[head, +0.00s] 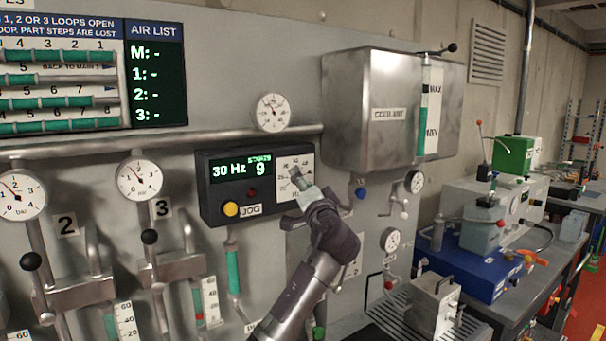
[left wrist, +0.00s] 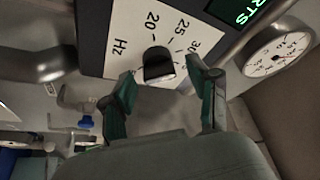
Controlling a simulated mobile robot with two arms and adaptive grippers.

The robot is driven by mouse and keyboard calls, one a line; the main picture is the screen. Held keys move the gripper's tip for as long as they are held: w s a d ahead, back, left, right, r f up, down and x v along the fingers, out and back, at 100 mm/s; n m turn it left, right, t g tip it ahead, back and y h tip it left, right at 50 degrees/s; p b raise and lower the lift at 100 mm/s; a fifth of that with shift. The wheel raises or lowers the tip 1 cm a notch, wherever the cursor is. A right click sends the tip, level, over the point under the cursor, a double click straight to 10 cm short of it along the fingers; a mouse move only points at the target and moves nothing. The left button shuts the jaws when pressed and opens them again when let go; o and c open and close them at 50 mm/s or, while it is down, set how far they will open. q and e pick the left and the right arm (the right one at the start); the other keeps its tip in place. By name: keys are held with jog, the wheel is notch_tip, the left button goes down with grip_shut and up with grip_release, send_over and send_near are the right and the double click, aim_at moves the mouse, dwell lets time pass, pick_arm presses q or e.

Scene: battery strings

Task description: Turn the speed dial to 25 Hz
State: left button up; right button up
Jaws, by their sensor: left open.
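The speed dial (left wrist: 158,64) is a dark round knob on a white plate marked Hz, with 20, 25 and 30 readable in the left wrist view. Its pointer direction is unclear. The dial plate (head: 304,160) is at the right end of a black control box (head: 210,207) in the head view, where my gripper covers much of the knob. The box's display (head: 235,169) reads 30 Hz. My left gripper (head: 298,180) is open in front of the dial. In the left wrist view its two green fingertips (left wrist: 160,74) stand either side of the knob, with gaps visible. My right gripper is not in view.
A yellow JOG button (head: 231,209) is on the box's lower left. A pressure gauge (head: 272,112) is above the box, and a steel coolant tank (head: 368,95) is to the upper right. Pipes, valves and gauges crowd the panel to the left.

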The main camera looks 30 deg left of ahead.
pick_arm(q)
jog(key=shift+w+a, duration=0.3)
grip_shut()
jog(key=shift+w+n+g+y+b, duration=0.1)
jog(key=shift+n+g+y+b, duration=0.5)
jog(key=shift+n+b, duration=1.65)
jog(key=shift+s+n+g+y+b, duration=0.1)
jog(key=shift+n+g+y+b, duration=0.85)
jog(key=shift+b, duration=2.25)
jog(key=shift+w+n+g+y+b, duration=0.1)
jog(key=shift+n+y+b, duration=0.35)
jog(key=shift+n+b, duration=1.95)
jog(key=shift+b, duration=0.35)
grip_release()
